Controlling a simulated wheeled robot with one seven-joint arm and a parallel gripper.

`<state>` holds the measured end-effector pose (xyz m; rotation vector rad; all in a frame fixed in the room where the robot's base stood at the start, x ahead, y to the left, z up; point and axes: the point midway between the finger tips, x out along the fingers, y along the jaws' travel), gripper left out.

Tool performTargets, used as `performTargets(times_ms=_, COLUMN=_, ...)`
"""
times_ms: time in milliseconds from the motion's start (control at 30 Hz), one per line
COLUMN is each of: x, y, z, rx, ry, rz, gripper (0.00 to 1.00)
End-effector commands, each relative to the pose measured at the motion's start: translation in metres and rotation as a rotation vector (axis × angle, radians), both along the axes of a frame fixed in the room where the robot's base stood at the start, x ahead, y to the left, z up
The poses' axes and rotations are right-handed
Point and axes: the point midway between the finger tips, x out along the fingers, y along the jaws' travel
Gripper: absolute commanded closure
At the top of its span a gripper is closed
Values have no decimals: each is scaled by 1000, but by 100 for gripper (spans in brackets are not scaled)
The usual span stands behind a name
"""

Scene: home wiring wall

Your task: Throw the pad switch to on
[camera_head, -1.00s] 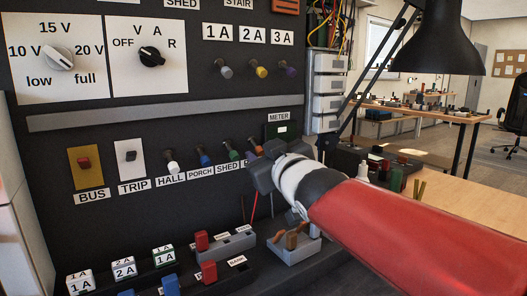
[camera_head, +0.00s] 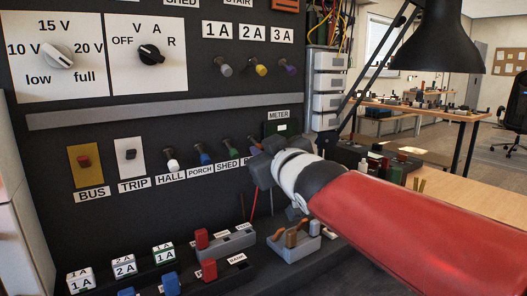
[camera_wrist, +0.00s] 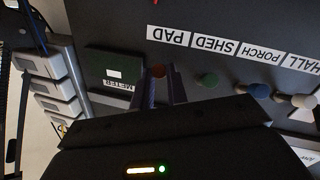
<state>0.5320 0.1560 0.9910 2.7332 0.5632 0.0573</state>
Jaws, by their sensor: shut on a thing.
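The pad switch (camera_wrist: 158,71) shows as a small orange-brown tip between my gripper's two fingers in the wrist view, which is upside down. My gripper (camera_wrist: 159,87) is shut on it. The "PAD" label (camera_wrist: 182,38) is readable there. In the head view my gripper (camera_head: 268,162) is at the right end of the lower switch row and covers most of the pad switch and its label. I cannot tell the lever's exact tilt.
The green shed switch (camera_head: 229,150) is just left of my gripper, then the blue porch (camera_head: 203,155) and white hall (camera_head: 172,162) switches. The meter (camera_head: 282,130) is close above right. Fuse blocks (camera_head: 123,268) and a grey tray (camera_head: 294,250) are below.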

Motion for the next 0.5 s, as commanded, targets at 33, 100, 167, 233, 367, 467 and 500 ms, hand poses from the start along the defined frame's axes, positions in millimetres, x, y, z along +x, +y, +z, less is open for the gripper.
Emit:
performTargets(times_ms=33, x=-1, y=2, z=2, rx=-5, ry=9, rz=5, gripper=100)
performTargets(times_ms=100, x=-1, y=2, z=4, rx=-15, ry=25, rz=7, gripper=100)
performTargets(times_ms=167, x=-2, y=3, z=5, rx=-27, ry=43, rz=7, gripper=100)
performTargets(times_ms=233, x=-2, y=2, z=7, rx=-42, ry=67, rz=7, gripper=100)
performTargets(times_ms=367, x=-2, y=2, z=10, rx=-76, ry=114, rz=7, gripper=100)
performTargets(times_ms=467, x=-2, y=2, z=12, rx=-103, ry=154, rz=6, gripper=100)
performTargets(times_ms=500, x=-2, y=1, z=13, rx=-114, ry=170, rz=5, gripper=100)
